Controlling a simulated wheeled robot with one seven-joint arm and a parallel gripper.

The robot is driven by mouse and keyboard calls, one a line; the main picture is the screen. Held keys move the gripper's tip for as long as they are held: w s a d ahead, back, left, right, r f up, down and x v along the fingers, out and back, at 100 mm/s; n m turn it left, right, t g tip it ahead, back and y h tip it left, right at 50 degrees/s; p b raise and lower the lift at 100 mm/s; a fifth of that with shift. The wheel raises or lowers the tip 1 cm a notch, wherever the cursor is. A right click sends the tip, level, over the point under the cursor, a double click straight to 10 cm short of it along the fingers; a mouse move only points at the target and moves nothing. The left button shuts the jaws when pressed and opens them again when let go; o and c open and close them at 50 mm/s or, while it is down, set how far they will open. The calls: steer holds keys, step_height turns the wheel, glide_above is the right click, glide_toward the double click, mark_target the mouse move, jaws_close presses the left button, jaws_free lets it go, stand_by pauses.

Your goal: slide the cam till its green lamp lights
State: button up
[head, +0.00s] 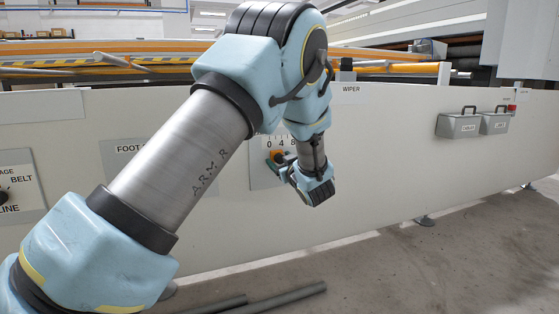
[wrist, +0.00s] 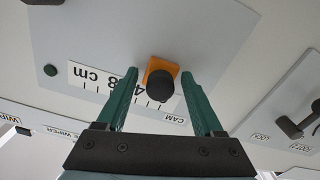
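The cam is an orange block with a round black knob (wrist: 160,86) on a grey plate (wrist: 190,40) labelled CAM, upside down in the wrist view. It sits beside a white cm scale (wrist: 88,76), near the 0–4 end. Its orange part shows in the head view (head: 277,155). A small dark green round lamp (wrist: 50,70) on the plate, beyond the 8 end, looks unlit. My gripper (wrist: 160,73) is open, its two green fingers on either side of the knob with a gap visible on each side. In the head view my gripper (head: 284,167) is at the panel.
A second plate with a dark handle (wrist: 289,127) is at the right in the wrist view. In the head view a panel marked BELT (head: 20,188) is at the left, grey bins (head: 459,125) hang at the right, and dark bars (head: 285,297) lie on the floor.

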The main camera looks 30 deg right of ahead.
steer(key=s+a+p, duration=0.1)
steer(key=s+p, duration=0.2)
steer(key=s, duration=0.7)
steer(key=shift+s+a+p, duration=0.2)
steer(key=shift+s+p, duration=0.15)
